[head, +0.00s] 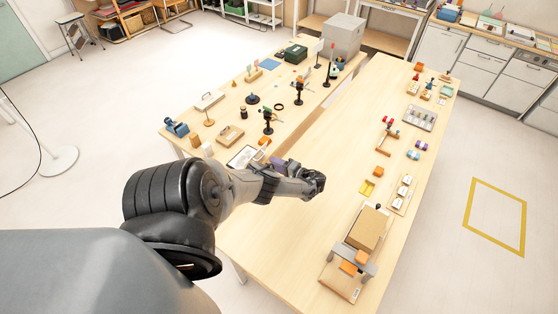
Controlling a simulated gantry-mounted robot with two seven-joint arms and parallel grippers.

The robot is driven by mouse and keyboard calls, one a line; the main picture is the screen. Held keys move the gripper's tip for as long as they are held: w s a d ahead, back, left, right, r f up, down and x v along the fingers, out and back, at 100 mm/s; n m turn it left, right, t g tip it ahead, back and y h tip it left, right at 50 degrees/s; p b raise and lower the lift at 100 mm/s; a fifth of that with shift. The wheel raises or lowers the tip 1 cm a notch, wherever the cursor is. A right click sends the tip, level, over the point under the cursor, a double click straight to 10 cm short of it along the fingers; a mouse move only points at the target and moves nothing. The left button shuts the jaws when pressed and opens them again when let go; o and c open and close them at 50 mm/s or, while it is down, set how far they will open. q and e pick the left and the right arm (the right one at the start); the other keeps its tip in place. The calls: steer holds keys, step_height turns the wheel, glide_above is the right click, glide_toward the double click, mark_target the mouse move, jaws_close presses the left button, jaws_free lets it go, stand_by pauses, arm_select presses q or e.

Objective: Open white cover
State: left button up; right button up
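My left arm reaches in from the lower left, and its dark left gripper (316,184) is above the near part of the long wooden table (318,225). The fingers are small and dark, so I cannot tell if they are open or shut. Nothing is clearly seen in them. No single white cover stands out. A small board with white pieces (402,193) lies right of the gripper, apart from it. I cannot tell which is the white cover. My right gripper is out of view.
A cardboard box (367,230) with orange blocks stands at the near right of the table. A yellow piece (367,188) and an orange block (379,171) lie right of my gripper. The left table (180,143) holds many small props and a grey box (343,36).

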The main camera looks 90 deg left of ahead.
arm_select(q)
steer(key=shift+v, duration=1.7)
steer(key=shift+c, duration=0.5)
